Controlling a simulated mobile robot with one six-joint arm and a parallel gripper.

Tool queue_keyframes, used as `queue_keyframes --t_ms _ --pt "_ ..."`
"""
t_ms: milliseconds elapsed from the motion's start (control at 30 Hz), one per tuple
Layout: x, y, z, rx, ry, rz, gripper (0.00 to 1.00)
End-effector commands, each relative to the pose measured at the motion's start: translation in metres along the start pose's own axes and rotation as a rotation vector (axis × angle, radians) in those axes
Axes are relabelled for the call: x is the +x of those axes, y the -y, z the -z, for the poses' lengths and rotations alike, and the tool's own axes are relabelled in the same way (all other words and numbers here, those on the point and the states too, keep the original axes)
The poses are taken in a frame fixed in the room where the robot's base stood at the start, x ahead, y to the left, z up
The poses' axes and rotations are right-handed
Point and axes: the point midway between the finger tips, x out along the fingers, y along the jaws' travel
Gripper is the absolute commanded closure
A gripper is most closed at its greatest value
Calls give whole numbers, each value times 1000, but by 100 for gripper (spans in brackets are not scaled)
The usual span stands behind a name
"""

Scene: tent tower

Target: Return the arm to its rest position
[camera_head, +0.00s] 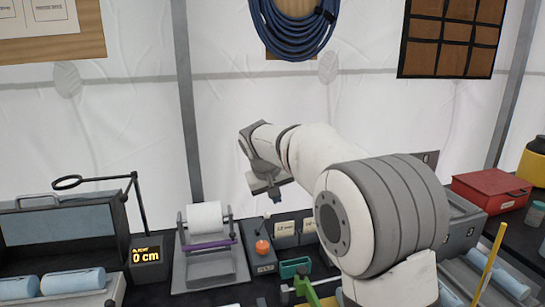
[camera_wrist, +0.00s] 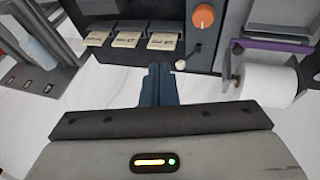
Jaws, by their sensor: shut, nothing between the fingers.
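My arm reaches up and to the left over the workbench in the head view. My gripper (camera_head: 270,187) hangs at its end, in the air behind and above the bench items. In the wrist view my gripper (camera_wrist: 158,82) shows its dark blue-grey fingers close together, with nothing held between them. The wrist view looks upside down onto the bench items, and the fingers appear apart from them. The large shoulder part of my arm hides some of the bench behind it.
A paper roll on a stand (camera_head: 205,216), a panel with an orange knob (camera_head: 262,247) and a small display (camera_head: 147,257) stand below left. A thin pole with a ring (camera_head: 133,195) rises further left. A red box (camera_head: 490,191) sits at right. Blue cable (camera_head: 292,40) hangs on the wall.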

Motion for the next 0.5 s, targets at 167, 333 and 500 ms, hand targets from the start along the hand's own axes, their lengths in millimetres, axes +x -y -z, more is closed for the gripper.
queue_keyframes --t_ms 167,333,500 --pt "-27 -46 -85 65 44 51 100" --pt "-42 -68 -172 129 78 100 100" --pt "-50 -73 -263 200 103 146 100"
